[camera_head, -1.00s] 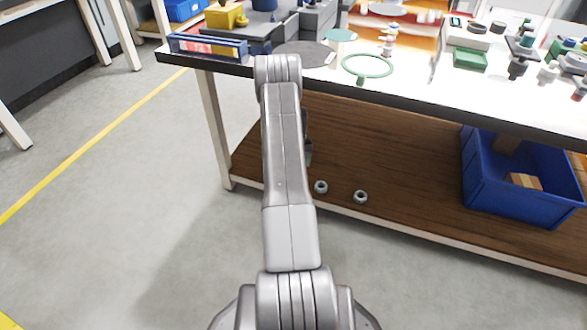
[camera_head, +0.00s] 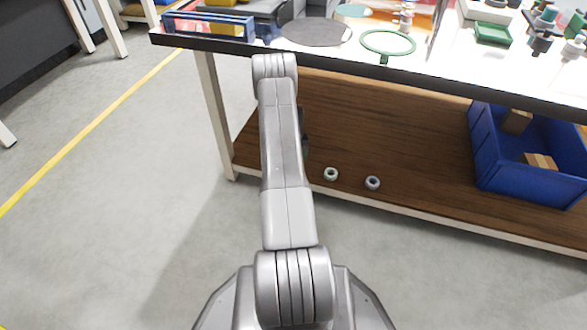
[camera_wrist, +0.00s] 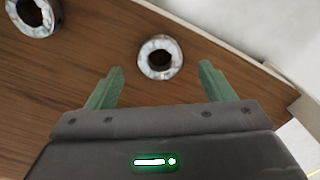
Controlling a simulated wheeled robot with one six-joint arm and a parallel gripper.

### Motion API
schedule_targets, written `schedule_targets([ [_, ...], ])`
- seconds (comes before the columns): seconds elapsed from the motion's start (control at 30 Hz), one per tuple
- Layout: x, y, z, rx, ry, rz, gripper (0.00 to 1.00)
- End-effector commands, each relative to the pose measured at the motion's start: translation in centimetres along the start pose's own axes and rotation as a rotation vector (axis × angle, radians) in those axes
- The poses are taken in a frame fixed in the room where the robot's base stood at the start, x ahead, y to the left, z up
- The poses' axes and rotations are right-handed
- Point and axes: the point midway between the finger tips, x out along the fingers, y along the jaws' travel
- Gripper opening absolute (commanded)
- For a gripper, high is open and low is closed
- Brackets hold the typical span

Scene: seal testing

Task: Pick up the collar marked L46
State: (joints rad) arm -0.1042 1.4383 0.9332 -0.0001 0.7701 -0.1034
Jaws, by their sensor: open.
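Two small pale ring-shaped collars lie on the wooden lower shelf, the left collar (camera_head: 331,174) and the right collar (camera_head: 372,183). In the wrist view one collar (camera_wrist: 160,57) lies ahead of my gripper (camera_wrist: 159,78), roughly centred between the two green fingers and apart from them. The other collar (camera_wrist: 33,14) is at the upper left, cut by the frame edge. My gripper is open and empty. No marking is readable on either collar, so I cannot tell which is L46. In the head view my arm hides most of the gripper.
The wooden lower shelf (camera_head: 400,140) lies under a white worktop (camera_head: 455,75), whose edge overhangs it. A blue bin (camera_head: 520,170) with blocks stands at the shelf's right. A table leg (camera_head: 214,115) is at the left. The shelf between collars and bin is clear.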

Motion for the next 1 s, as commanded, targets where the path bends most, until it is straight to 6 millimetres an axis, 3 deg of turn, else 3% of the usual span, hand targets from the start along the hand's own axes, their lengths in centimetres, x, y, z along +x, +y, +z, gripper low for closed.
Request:
schedule_targets([
  [0.03, 1.3, 0.0, 0.1, 0.000, -0.002, 0.000, 0.75],
  [0.2, 3.5, 0.0, 0.2, 0.000, 0.001, 0.000, 0.75],
  [0.47, 3.6, 0.0, 0.2, 0.000, 0.001, 0.001, 0.75],
  [0.77, 3.6, 0.0, 0.2, 0.001, 0.001, 0.001, 0.18],
  [1.0, 3.3, 0.0, 0.1, 0.000, 0.002, 0.001, 0.18],
])
